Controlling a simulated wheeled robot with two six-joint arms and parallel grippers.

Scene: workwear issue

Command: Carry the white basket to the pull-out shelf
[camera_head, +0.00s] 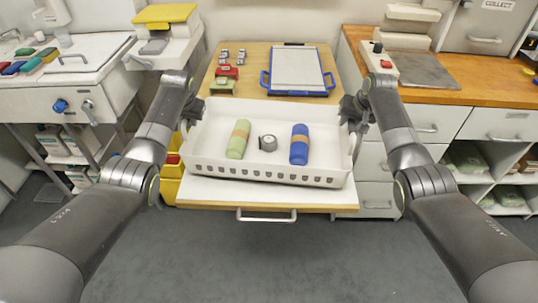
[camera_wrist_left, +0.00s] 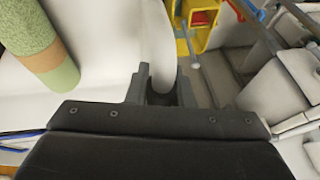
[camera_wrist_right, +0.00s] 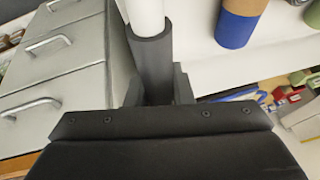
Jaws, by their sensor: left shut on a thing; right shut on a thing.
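The white basket (camera_head: 270,176) is level over the front part of the pull-out shelf (camera_head: 250,194); I cannot tell whether it touches it. It holds a green roll with a tan band (camera_head: 238,139), a grey round item (camera_head: 268,143) and a blue roll with a tan band (camera_head: 299,144).
Behind the basket lie a blue-framed clipboard (camera_head: 298,70) and small red and green items (camera_head: 225,78). A wooden-topped counter with drawers (camera_head: 430,120) stands right, a white sink bench (camera_head: 60,85) left. Yellow bins (camera_head: 170,185) sit at the shelf's left. Grey floor in front is clear.

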